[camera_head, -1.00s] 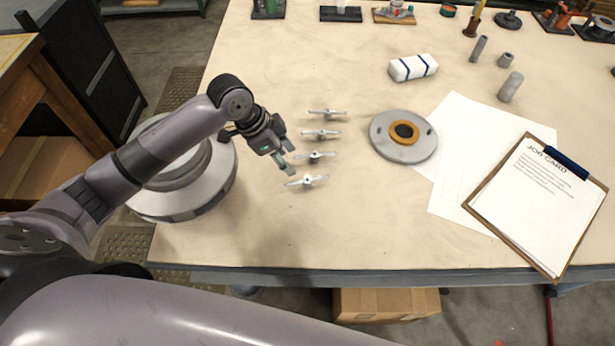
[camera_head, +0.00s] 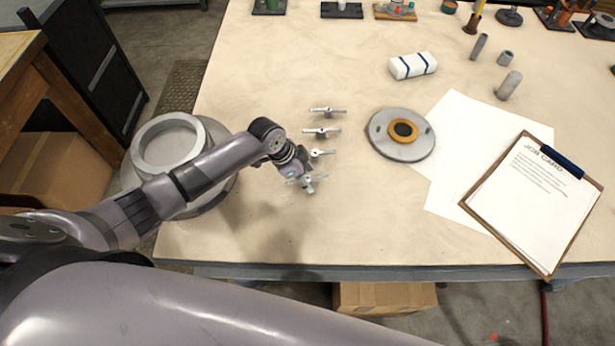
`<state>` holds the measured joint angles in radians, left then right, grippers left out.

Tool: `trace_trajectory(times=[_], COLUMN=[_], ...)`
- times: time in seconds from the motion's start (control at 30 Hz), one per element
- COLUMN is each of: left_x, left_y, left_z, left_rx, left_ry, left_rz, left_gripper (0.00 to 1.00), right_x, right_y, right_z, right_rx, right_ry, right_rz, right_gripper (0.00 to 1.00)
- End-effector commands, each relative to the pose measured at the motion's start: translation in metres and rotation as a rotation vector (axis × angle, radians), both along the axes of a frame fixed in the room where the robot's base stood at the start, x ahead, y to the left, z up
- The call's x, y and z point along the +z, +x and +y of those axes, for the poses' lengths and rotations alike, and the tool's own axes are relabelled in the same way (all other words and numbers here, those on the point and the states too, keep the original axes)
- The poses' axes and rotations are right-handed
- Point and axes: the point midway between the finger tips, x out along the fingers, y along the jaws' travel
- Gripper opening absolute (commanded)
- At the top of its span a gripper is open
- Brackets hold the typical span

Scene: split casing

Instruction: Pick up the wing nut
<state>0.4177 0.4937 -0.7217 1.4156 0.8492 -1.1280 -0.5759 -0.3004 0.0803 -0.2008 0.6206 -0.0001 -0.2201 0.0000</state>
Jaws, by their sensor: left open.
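Several silver wing nuts lie in a column on the bench. The farthest wing nut (camera_head: 327,111) and the one below it (camera_head: 321,132) are in full view. A third wing nut (camera_head: 320,153) is partly covered by my left gripper. The nearest wing nut (camera_head: 309,180) is mostly hidden under the fingers. My left gripper (camera_head: 308,185) is open, low over this nearest wing nut; I cannot tell whether it touches it. My right gripper is out of view.
A grey round casing disc (camera_head: 420,148) with an orange ring lies right of the wing nuts. A larger grey ring-shaped casing (camera_head: 146,146) stands at the left edge, behind my arm. A clipboard (camera_head: 535,205), white paper (camera_head: 480,130) and white bundle (camera_head: 412,66) lie to the right. The front middle is clear.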

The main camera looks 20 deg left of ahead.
Motion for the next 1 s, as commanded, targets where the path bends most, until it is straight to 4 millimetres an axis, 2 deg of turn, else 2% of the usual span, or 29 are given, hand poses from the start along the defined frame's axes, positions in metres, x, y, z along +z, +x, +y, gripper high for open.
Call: trace_trajectory(times=[0.17,0.83,1.0], left_x=[-0.0002,0.0002,0.0002], left_y=[0.0003,0.0002,0.0002], left_z=[-0.0002,0.0002,0.0002], left_rx=[0.0,0.0,0.0], left_ry=[0.0,0.0,0.0], left_rz=[-0.001,0.0,0.0], left_gripper=[0.45,0.01,0.0], right_x=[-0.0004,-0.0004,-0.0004], right_y=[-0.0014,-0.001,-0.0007], right_z=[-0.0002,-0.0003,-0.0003], right_rx=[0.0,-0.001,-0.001], right_ry=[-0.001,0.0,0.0], right_rz=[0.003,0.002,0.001], right_gripper=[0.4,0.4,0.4])
